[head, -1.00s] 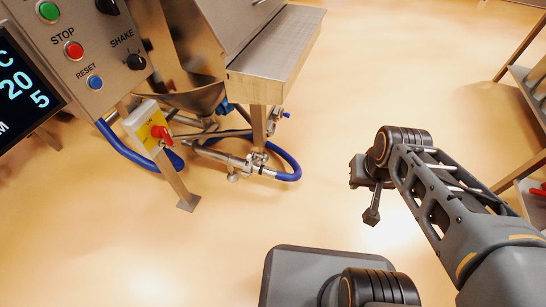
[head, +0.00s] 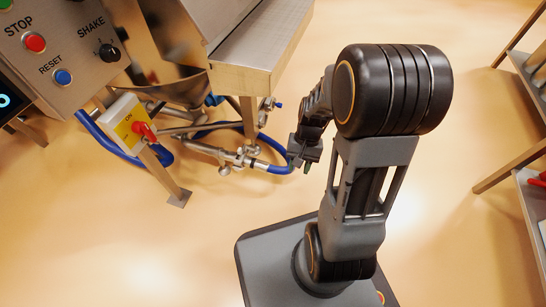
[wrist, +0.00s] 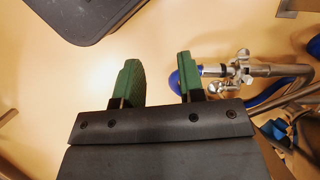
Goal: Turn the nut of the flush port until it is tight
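The flush port is a shiny metal pipe with clamp fittings (head: 243,160), low under the hopper in the head view; a blue hose (head: 275,168) joins its right end. In the wrist view the clamp fitting (wrist: 240,72) is right of my fingers, with small wing-like metal parts on it. I cannot tell which of these is the nut. My gripper (wrist: 158,62) is open, with two green finger pads apart and bare floor between them. The blue hose (wrist: 178,82) shows beside the right finger. In the head view my gripper (head: 304,152) is just right of the port, apparently not on the fitting.
A control panel (head: 60,45) and a yellow-white switch box with a red knob (head: 135,128) stand left of the port. A steel leg (head: 170,180) reaches the floor beside it. A steel ledge (head: 250,50) overhangs the port. The floor in front is clear.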

